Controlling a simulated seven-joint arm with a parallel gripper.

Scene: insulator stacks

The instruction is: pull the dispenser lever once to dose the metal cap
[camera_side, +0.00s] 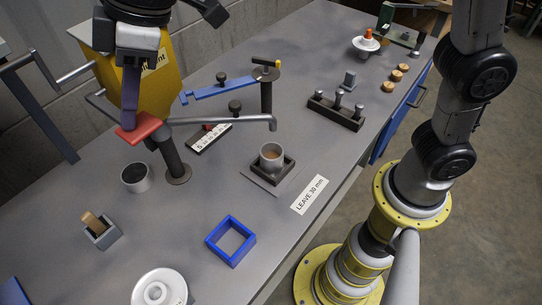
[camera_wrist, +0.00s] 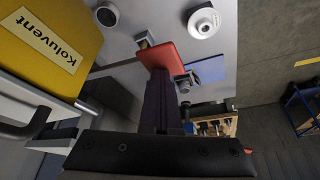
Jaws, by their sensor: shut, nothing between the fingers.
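The yellow dispenser (camera_side: 158,78) stands at the upper left; its label shows in the wrist view (camera_wrist: 45,40). A red paddle (camera_side: 138,132), apparently the lever's handle, also shows in the wrist view (camera_wrist: 162,52). A grey spout (camera_side: 225,121) reaches right from near the paddle and bends down at its end. The metal cap (camera_side: 271,155) sits upright in a dark square holder below the spout end, with a brownish inside. My gripper (camera_side: 131,120) is shut and empty, pointing down with its tips at the paddle; in the wrist view (camera_wrist: 160,74) contact is unclear.
A dark post (camera_side: 172,158) stands near the paddle. A dark-filled cup (camera_side: 136,178), blue frame (camera_side: 231,241) and white disc (camera_side: 159,289) lie nearer the front. A blue bar (camera_side: 218,89) on a post and a peg rack (camera_side: 336,112) stand behind.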

